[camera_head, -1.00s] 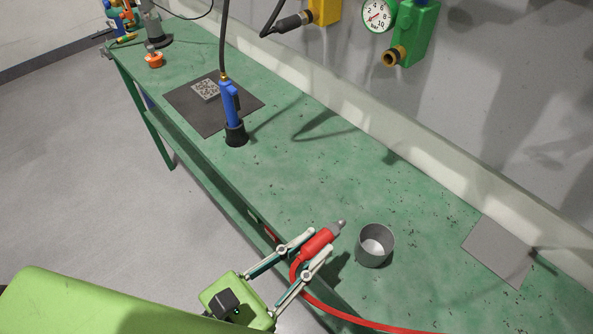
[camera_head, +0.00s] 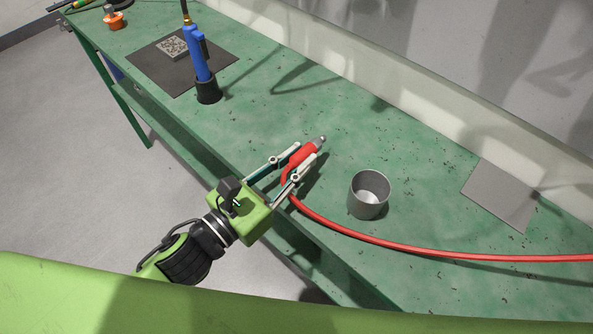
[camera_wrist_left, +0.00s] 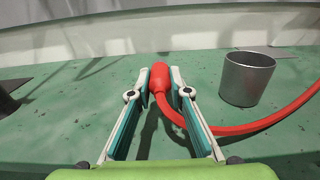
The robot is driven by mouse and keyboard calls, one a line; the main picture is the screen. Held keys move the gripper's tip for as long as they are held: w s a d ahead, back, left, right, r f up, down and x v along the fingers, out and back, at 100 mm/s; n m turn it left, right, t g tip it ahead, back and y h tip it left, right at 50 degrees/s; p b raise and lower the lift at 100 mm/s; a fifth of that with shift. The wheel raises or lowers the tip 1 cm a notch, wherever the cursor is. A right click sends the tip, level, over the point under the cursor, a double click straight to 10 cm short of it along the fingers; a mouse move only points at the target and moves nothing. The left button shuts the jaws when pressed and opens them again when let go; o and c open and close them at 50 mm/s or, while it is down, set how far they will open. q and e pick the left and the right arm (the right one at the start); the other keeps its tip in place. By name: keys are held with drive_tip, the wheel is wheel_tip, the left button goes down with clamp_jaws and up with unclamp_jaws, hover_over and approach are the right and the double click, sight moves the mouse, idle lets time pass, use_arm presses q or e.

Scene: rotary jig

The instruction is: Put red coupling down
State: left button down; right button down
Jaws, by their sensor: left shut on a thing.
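The red coupling (camera_head: 302,158) has a grey metal tip and a red hose (camera_head: 420,252) that runs off to the right. My left gripper (camera_head: 303,160) is shut on the coupling, near the bench's front edge in the head view. In the left wrist view the red coupling (camera_wrist_left: 159,74) sits between the two fingers (camera_wrist_left: 160,85), with the hose curving down and right. Whether the coupling touches the bench is unclear. A grey metal cup (camera_head: 369,195) stands open to the right of the gripper; it also shows in the left wrist view (camera_wrist_left: 247,78). My right gripper is not seen.
The green bench (camera_head: 290,100) has free room between the gripper and the back ledge. A blue tool (camera_head: 200,62) stands in a black holder, beside a dark mat (camera_head: 150,62) with a coded plate. A grey plate (camera_head: 500,195) lies at right. An orange item (camera_head: 115,20) is far left.

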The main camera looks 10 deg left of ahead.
use_arm(q)
drive_tip(key=shift+w+a+f, duration=0.1)
drive_tip(key=shift+w+f, duration=0.35)
drive_tip(key=shift+f, duration=1.6)
drive_tip(key=shift+f, duration=0.2)
drive_tip(key=c, duration=1.9)
unclamp_jaws()
